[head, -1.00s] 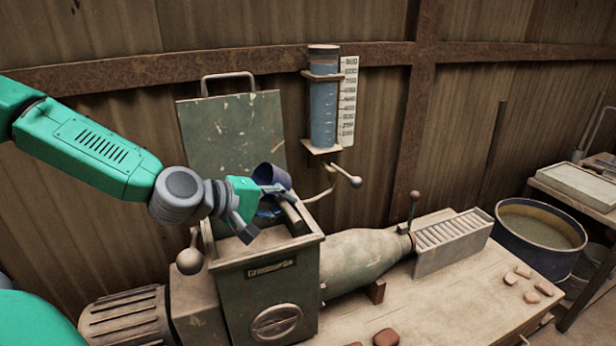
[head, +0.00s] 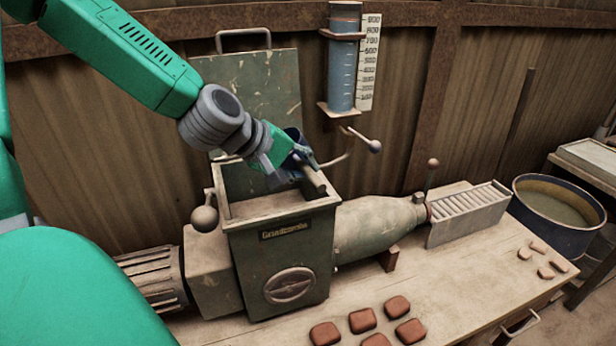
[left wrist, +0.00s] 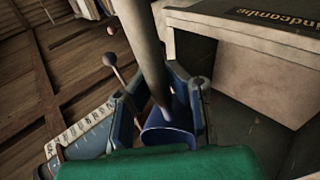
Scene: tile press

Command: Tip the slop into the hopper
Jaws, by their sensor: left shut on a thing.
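The hopper (head: 245,258) is a worn green-grey box with an open top, on the bench in the middle of the head view. My left gripper (head: 300,160) is over its back right rim, shut on a dipper (head: 293,135) with a dark blue cup and a pale stick handle. In the left wrist view the cup (left wrist: 168,137) lies between the fingers, with the handle (left wrist: 142,45) running up out of the picture. The hopper's rim (left wrist: 240,38) shows to the right there. I cannot make out any slop in the cup. My right gripper is not in view.
The hopper's lid (head: 262,85) stands open behind. A lever with a round knob (head: 374,146) sticks out close right of my gripper, below a gauge tube (head: 342,70). A tub (head: 558,215) of murky liquid stands right. Red tiles (head: 363,320) lie on the bench front.

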